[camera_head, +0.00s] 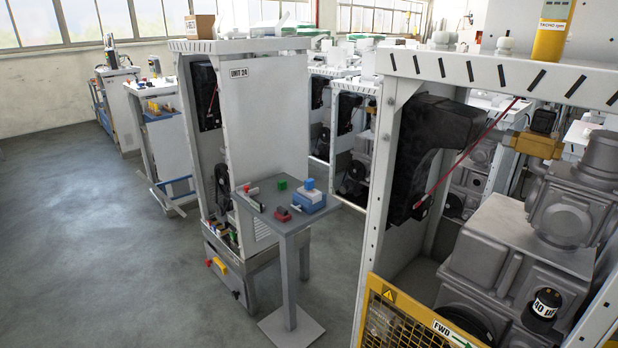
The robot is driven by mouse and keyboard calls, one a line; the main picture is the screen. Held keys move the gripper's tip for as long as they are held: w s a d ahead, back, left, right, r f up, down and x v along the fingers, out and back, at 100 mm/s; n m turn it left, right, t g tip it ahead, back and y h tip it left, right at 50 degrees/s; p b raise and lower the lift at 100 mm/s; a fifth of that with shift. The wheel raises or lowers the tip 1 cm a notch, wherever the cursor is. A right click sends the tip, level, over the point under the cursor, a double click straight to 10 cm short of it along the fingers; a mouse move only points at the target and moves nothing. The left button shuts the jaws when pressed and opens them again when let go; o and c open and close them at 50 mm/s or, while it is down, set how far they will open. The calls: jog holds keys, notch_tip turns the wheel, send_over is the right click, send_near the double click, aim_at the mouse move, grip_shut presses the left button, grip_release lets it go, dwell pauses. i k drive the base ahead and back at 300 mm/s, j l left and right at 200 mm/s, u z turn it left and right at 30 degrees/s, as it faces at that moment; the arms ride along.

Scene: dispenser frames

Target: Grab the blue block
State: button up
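A small blue block (309,183) sits on top of a blue and white box-like object (309,201) on a small grey pedestal table (287,220). The table stands in the middle of the view, in front of the cabinet marked UNIT 24. My gripper is not in view, so its state does not show.
A green block (282,184) and red items (282,214) share the tabletop. The UNIT 24 cabinet (262,110) stands close behind the table. A large white frame with grey machinery (520,240) and a yellow guard (410,318) fills the right. Open floor (90,240) lies left.

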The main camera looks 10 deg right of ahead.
aim_at(309, 183)
jog(key=i+j+z, duration=0.15)
jog(key=i+j, duration=0.25)
jog(key=i+j+z, duration=0.15)
jog(key=i+j, duration=0.3)
jog(key=i, duration=0.15)
jog(key=i+j+z, duration=0.15)
jog(key=i+j, duration=0.35)
jog(key=i+j+z, duration=0.15)
jog(key=i+j, duration=0.3)
jog(key=i+j+z, duration=0.2)
jog(key=i+j, duration=0.2)
jog(key=j, duration=0.3)
